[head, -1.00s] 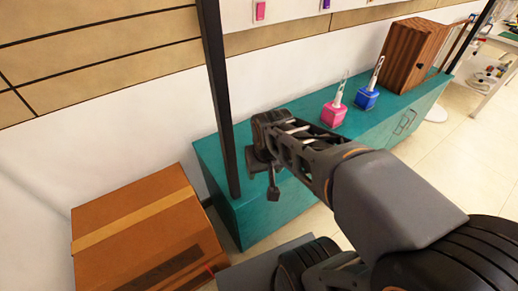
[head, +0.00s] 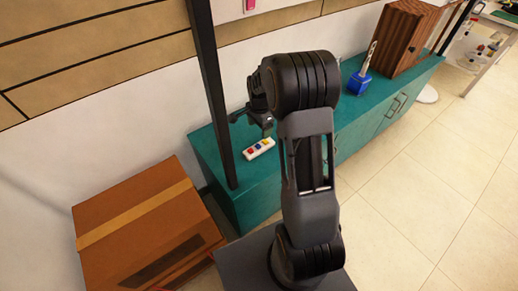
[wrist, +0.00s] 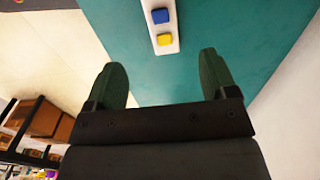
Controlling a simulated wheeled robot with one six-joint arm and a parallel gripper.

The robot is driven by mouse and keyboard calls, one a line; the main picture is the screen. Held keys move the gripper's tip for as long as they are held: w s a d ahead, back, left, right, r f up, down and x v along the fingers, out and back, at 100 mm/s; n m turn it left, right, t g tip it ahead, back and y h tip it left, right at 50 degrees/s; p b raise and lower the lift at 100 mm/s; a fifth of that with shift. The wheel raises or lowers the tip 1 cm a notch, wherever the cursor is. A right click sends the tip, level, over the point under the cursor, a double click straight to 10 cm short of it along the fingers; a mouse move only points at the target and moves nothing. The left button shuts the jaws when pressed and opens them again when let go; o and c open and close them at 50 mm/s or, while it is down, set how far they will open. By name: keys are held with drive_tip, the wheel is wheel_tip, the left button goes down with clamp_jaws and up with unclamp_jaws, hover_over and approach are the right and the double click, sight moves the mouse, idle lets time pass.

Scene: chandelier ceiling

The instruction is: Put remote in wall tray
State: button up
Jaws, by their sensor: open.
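The remote (head: 258,148) is white with red, blue and yellow buttons and lies on the teal cabinet top (head: 222,165). In the wrist view part of the remote (wrist: 162,28), with a blue and a yellow button, shows ahead of the fingers. My gripper (head: 252,118) is over the cabinet, just behind the remote in the head view. In the wrist view my gripper (wrist: 161,72) is open, with its two fingers apart and nothing between them. I cannot make out a wall tray in these views.
A dark post (head: 212,90) stands at the cabinet's left end. A blue holder (head: 359,82) and a brown wooden box (head: 402,38) stand on the cabinet to the right. A cardboard box (head: 150,225) is at lower left. The tiled floor (head: 430,180) at right is clear.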

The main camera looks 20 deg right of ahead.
sight(259, 145)
wheel_tip(259, 145, down, 11)
drive_tip(key=shift+r+b, duration=0.2)
drive_tip(key=shift+b, duration=0.55)
drive_tip(key=shift+c, duration=0.4)
drive_tip(key=c, duration=1.1)
